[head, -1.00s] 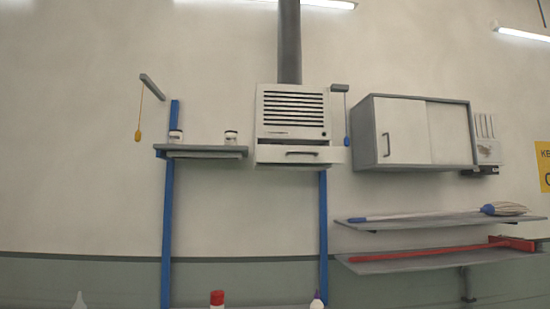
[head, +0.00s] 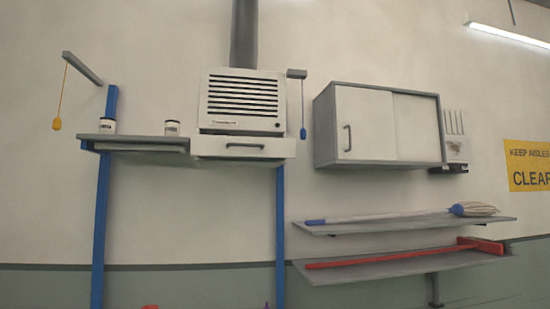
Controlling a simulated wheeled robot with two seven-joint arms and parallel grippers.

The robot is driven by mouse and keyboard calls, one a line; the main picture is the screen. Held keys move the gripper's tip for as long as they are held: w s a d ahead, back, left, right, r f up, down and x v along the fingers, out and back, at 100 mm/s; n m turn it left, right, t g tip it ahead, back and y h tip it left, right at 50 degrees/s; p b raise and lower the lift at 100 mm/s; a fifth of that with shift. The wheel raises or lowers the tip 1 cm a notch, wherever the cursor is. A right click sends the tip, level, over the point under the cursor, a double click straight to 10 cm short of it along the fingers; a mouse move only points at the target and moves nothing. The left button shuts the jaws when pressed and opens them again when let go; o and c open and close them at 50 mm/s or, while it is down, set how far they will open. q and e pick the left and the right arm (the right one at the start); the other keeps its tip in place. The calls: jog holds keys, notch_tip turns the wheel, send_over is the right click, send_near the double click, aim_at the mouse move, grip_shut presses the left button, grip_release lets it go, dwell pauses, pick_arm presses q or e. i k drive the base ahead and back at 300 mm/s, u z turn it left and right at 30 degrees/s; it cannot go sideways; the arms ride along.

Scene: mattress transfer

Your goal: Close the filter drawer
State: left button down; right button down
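The filter drawer (head: 212,147) is a white box front with a dark bar handle (head: 245,146). It sits at the bottom of a white wall unit (head: 243,100) with dark slats. The drawer front reaches wider than the unit's body and stands out toward me, so it looks pulled out. A thin dark line shows above its front. I see it from slightly below, so its inside is hidden. Neither of my grippers is in the head view.
A grey shelf (head: 140,139) with two small jars is left of the drawer. A yellow pull (head: 57,124) and a blue pull (head: 303,133) hang from cords. A white cabinet (head: 365,123) and shelves with a mop (head: 470,209) and red tool (head: 480,245) are right.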

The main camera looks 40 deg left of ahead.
aim_at(205, 147)
jog(key=i, duration=0.85)
jog(key=u, duration=0.85)
jog(key=i, duration=0.55)
jog(key=u, duration=0.5)
